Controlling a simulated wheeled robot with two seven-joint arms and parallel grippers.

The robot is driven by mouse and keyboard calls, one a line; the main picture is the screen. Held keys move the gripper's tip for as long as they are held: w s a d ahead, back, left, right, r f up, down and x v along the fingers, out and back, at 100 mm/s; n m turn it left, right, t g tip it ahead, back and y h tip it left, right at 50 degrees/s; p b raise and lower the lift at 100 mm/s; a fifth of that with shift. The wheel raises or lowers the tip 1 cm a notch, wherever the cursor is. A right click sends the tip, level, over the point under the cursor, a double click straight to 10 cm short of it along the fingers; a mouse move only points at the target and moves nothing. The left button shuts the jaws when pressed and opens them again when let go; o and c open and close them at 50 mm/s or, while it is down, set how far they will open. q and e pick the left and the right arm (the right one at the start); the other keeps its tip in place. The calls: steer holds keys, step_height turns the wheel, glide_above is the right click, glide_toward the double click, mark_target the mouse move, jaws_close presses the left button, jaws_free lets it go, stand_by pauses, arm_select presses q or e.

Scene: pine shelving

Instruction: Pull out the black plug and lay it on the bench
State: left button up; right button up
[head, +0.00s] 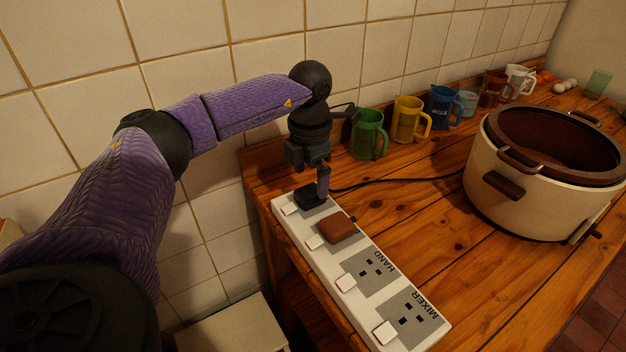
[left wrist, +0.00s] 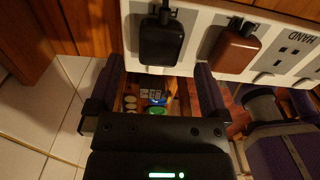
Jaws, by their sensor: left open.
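The black plug (head: 308,196) sits in the far-end socket of the white power strip (head: 347,283). In the left wrist view the black plug (left wrist: 161,42) is lined up between my left fingers, a little past their tips. My left gripper (head: 323,184) is open and points down close beside the plug. Its two fingers are spread wide in the left wrist view (left wrist: 158,68), with nothing held between them. The bench (head: 445,222) is wooden planks. My right gripper is in neither view.
A brown plug (head: 338,229) sits in the neighbouring socket. Sockets marked HAND and MIXER are empty. A cream cooker (head: 500,180) stands right, with a black cable (head: 400,181) running left from it. Several mugs line the tiled wall. Bench between strip and cooker is clear.

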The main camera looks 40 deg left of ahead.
mark_target(311, 191)
arm_select(q)
step_height(311, 191, down, 4)
steer(key=shift+r+b, duration=0.1)
steer(key=shift+b, duration=0.35)
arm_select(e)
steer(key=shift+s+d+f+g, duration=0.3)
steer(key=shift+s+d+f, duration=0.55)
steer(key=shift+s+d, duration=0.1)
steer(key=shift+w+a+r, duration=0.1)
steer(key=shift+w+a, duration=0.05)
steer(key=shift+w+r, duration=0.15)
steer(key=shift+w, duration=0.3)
arm_select(q)
steer(key=shift+p, duration=0.35)
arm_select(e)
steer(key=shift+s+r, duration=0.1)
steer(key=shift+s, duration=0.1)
